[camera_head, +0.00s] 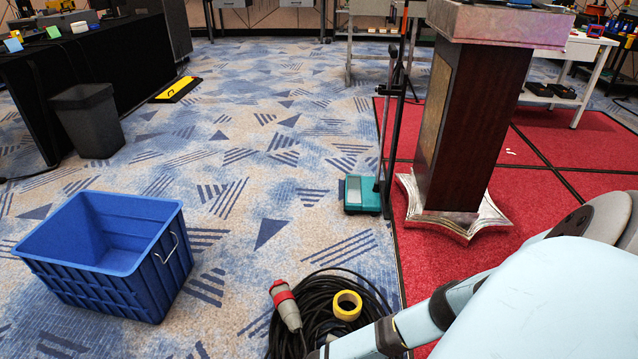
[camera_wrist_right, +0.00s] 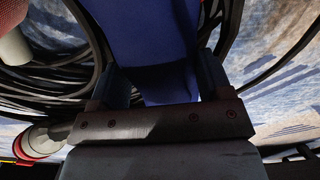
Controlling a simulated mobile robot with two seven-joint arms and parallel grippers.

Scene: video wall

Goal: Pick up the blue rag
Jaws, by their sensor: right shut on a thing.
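The blue rag (camera_wrist_right: 150,35) fills the upper middle of the right wrist view as a dark blue, smooth piece of cloth. My right gripper (camera_wrist_right: 165,88) is shut on it, with a finger on either side. Black coiled cable loops show behind and beside the rag. In the head view my right arm reaches from the right edge to the bottom, over the cable coil; its gripper and the rag do not show there. My left gripper is in neither view.
The black cable coil (camera_head: 322,312) holds a yellow tape roll (camera_head: 347,305) and a red-grey plug (camera_head: 285,304). A blue crate (camera_head: 110,265) stands empty at left, with carpet between. A grey bin (camera_head: 88,120), a teal scale (camera_head: 362,195) and a lectern (camera_head: 465,125) stand beyond.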

